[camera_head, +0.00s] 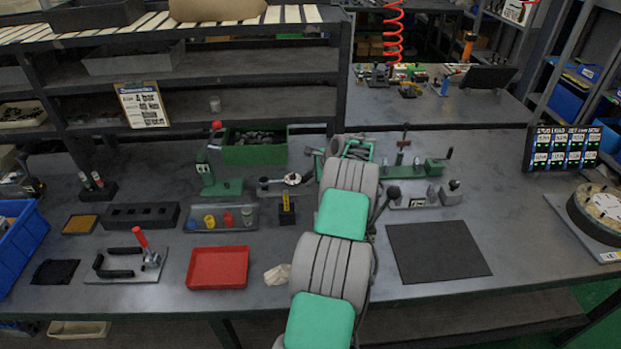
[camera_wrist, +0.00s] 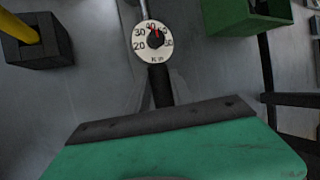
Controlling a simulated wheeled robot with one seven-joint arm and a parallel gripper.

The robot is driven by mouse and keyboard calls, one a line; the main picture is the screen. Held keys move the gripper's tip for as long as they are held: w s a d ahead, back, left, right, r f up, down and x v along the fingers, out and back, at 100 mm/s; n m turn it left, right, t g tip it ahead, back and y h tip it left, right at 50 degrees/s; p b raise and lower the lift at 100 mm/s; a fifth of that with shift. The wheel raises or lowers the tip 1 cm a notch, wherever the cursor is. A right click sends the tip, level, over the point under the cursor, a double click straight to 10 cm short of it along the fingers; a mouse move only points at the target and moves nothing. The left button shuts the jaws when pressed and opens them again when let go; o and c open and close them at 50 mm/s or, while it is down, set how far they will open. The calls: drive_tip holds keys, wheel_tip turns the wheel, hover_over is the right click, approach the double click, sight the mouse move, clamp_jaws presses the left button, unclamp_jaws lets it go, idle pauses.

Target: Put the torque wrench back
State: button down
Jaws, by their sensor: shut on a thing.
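The torque wrench has a round white dial with a red-and-black centre (camera_head: 292,178), and its dial also shows large in the wrist view (camera_wrist: 153,42). A thin metal shaft runs on beyond the dial, out of the top of the wrist view. My gripper (camera_wrist: 160,88) is shut on the wrench's black handle just below the dial. In the head view my gripper (camera_head: 317,167) is partly hidden by my arm, right of the dial. The wrench looks roughly level, low over the bench; I cannot tell whether it touches anything.
A black block with a yellow piece (camera_head: 287,212) stands in front of the wrench, also in the wrist view (camera_wrist: 38,45). A green bin (camera_head: 254,154) stands behind. A green press (camera_head: 218,186) and a tray of coloured parts (camera_head: 222,226) are left. The dark mat (camera_head: 438,252) is bare.

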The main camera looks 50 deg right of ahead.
drive_tip(key=shift+r, duration=0.1)
drive_tip(key=c, duration=1.1)
unclamp_jaws()
drive_tip(key=shift+o, duration=0.2)
drive_tip(key=shift+a+f, duration=0.1)
drive_tip(key=shift+f, duration=0.1)
drive_tip(key=b+v, duration=0.1)
drive_tip(key=v, duration=0.7)
drive_tip(key=shift+w+r, duration=0.1)
drive_tip(key=shift+r, duration=0.05)
